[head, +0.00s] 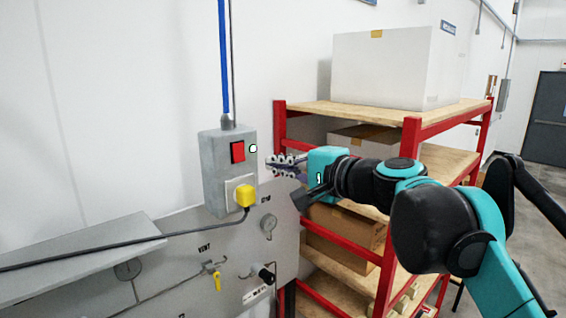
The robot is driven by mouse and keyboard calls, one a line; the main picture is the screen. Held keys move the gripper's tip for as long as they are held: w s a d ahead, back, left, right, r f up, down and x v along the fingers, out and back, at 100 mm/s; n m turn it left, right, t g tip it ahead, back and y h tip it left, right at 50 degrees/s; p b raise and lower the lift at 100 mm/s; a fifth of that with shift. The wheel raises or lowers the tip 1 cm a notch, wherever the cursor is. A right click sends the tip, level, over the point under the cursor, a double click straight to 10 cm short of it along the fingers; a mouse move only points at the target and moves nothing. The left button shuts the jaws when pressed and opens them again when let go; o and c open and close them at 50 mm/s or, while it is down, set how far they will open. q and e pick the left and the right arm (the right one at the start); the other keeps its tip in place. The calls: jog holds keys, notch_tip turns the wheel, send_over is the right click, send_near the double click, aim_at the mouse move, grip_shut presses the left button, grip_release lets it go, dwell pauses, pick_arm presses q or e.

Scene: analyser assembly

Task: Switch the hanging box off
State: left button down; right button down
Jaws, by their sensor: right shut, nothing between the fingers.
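The hanging box (214,180) is a grey box hung from a blue cable (223,60) in the middle left of the head view. A red switch (238,152) and a small white round button or lamp (253,149) are on its right-hand face. Below them a yellow plug (245,195) sits in a pale socket plate, with a dark cord running left. My right gripper (272,163) is shut and empty, just right of the box, its fingertips pointing at the box near the switch's height. I cannot tell whether they touch it. My left gripper is not in view.
A grey panel (185,255) with gauges and a yellow valve (212,268) stands below the box. A red-framed shelf (411,140) with a large white box (382,68) and cartons stands behind my right arm. White wall lies behind the hanging box.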

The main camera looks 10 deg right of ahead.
aim_at(241, 159)
jog(key=p+x, duration=0.1)
jog(key=x, duration=0.7)
jog(key=shift+w+a, duration=0.15)
jog(key=shift+w+a+f+p, duration=0.1)
jog(key=shift+w+a+p, duration=0.25)
jog(key=shift+w, duration=0.25)
jog(key=shift+a, duration=0.1)
jog(key=shift+w+a+f, duration=0.15)
jog(key=shift+w+a, duration=0.05)
jog(key=shift+w, duration=0.05)
jog(key=shift+s+d, duration=0.1)
jog(key=shift+d, duration=0.05)
